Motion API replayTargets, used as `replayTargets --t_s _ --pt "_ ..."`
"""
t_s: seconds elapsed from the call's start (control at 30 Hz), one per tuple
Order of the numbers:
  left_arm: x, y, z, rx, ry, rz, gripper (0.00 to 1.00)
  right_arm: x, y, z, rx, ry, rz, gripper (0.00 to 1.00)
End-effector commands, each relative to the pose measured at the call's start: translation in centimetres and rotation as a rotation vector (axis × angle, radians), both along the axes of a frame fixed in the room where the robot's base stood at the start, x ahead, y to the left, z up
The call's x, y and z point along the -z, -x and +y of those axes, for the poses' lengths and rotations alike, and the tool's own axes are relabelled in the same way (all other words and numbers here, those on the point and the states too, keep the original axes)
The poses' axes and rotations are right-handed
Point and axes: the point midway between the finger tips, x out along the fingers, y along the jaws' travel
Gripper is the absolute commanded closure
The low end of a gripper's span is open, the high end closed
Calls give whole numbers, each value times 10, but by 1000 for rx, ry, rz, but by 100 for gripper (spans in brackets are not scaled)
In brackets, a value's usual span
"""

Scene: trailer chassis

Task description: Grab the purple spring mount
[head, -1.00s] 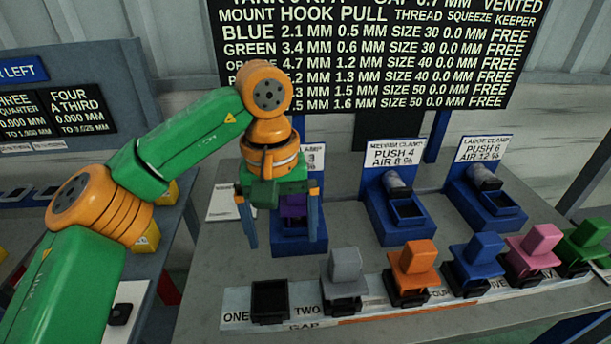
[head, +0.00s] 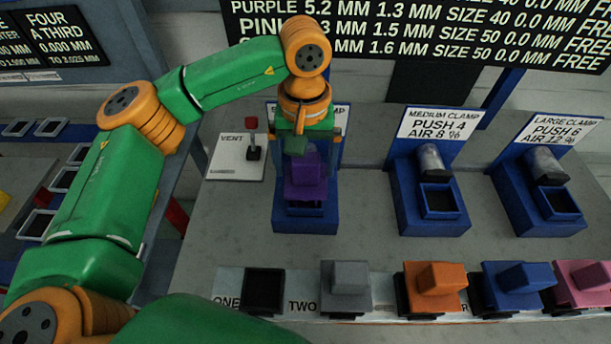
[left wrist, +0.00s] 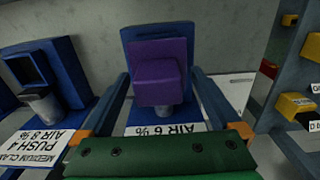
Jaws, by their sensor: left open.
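The purple spring mount (head: 305,180) stands in the small clamp (head: 305,222), a blue fixture at the back left of the bench. My left gripper (head: 304,147) is open over it, and its body hides the clamp's back part. In the left wrist view the purple mount (left wrist: 160,80) lies between the two spread fingers, with a gap on each side. It does not look held. My right gripper is not in view.
The medium clamp (head: 438,224) and large clamp (head: 548,226) stand to the right. A red-knobbed vent lever (head: 253,140) is close on the left. A front row holds an empty black holder (head: 264,290) and grey (head: 346,283), orange (head: 437,280), blue (head: 520,282) and pink (head: 585,278) mounts.

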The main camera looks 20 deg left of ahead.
Motion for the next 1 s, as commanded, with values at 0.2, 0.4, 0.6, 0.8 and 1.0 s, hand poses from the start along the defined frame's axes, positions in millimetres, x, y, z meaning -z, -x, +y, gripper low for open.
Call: replayTargets --t_s 0.2,0.4,0.6,0.8,1.0 --pt "1 0 0 0 1 0 11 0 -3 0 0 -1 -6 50" --pt "1 0 0 1 1 0 65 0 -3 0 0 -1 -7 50" --pt "1 0 0 1 1 0 100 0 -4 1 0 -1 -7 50" --pt "0 0 -1 1 2 -2 100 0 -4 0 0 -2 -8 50" --pt "-5 -1 -1 1 3 -4 100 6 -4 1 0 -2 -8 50"
